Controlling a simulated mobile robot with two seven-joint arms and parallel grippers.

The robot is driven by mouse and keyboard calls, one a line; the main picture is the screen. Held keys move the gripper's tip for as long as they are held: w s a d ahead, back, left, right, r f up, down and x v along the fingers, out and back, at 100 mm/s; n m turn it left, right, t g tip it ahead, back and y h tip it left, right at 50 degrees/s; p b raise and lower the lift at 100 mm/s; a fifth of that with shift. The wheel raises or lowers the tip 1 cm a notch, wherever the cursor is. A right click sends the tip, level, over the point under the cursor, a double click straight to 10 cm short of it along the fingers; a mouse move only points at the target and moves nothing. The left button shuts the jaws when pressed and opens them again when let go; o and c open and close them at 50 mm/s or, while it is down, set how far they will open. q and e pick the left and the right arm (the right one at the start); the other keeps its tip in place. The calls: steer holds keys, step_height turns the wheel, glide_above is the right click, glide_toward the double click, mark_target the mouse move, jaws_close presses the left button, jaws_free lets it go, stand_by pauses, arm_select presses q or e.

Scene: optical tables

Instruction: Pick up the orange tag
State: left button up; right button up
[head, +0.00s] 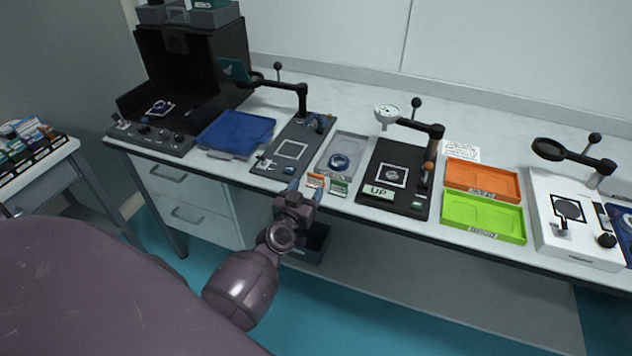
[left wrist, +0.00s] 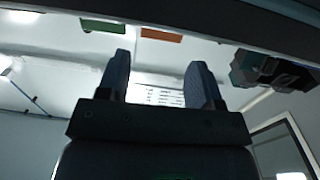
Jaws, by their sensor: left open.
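The orange tag (head: 315,181) is a small card at the front edge of the bench, left of a similar green tag (head: 339,187). In the left wrist view an orange patch (left wrist: 161,35) and a green patch (left wrist: 103,25) show near the top, beyond the fingers; they look like the two tags. My left gripper (head: 305,191) is at the bench's front edge, just in front of and slightly left of the orange tag. Its two blue fingers are apart, with nothing between them in the left wrist view (left wrist: 158,82). My right gripper is out of view.
Behind the tags is a grey tray with a ring (head: 341,162). A grey stand (head: 270,166) is to the left and a black stand marked UP (head: 411,207) to the right. Orange (head: 482,178) and green (head: 485,217) trays are further right. A dark bin (head: 310,248) is below the bench edge.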

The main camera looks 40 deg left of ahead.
mark_target(315, 175)
arm_select(q)
steer(key=shift+x, duration=2.45)
steer(key=shift+a, duration=0.1)
steer(key=c, duration=0.6)
